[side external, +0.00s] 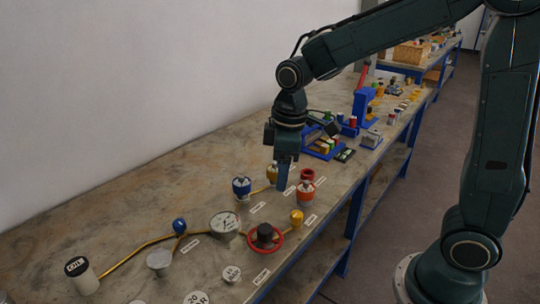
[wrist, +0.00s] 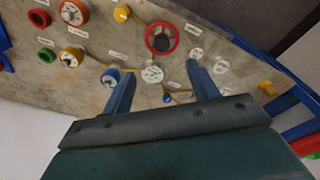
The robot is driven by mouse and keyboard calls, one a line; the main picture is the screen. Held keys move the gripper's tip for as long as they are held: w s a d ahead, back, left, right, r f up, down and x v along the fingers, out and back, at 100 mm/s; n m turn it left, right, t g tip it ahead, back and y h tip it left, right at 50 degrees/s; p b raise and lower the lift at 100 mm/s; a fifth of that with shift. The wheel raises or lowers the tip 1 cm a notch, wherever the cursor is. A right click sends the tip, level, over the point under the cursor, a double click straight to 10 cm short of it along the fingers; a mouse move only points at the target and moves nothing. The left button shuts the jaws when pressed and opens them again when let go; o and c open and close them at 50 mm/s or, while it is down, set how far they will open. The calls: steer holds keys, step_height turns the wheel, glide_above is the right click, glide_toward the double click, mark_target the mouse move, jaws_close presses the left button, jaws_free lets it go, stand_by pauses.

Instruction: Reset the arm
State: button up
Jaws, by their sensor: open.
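My gripper (side external: 284,174) hangs from my arm above the workbench (side external: 120,180), fingers pointing down, near a blue-topped vessel (side external: 241,187) and an orange-red vessel (side external: 305,192). In the wrist view my two blue gripper fingers (wrist: 158,82) are spread apart with nothing held between them. Beyond them lie a white gauge (wrist: 152,74) and a red handwheel (wrist: 162,38). The gauge also shows in the side view (side external: 224,223), as does the handwheel (side external: 265,235).
Brass pipe (side external: 135,250) runs along the bench to a white cylinder with a black top (side external: 80,275). Blue racks (side external: 322,147) and small items stand further back. A wall borders the bench at left; open floor (side external: 400,220) lies at right.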

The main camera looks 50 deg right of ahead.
steer(key=s+d+r+m+t, duration=0.1)
steer(key=s+r+m+t, duration=0.1)
steer(key=s, duration=0.7)
steer(key=s+d+r+m+t, duration=0.2)
steer(key=s+r+m, duration=0.3)
steer(key=s, duration=0.4)
steer(key=shift+d+r, duration=0.3)
steer(key=shift+r, duration=0.05)
steer(key=shift+w, duration=0.1)
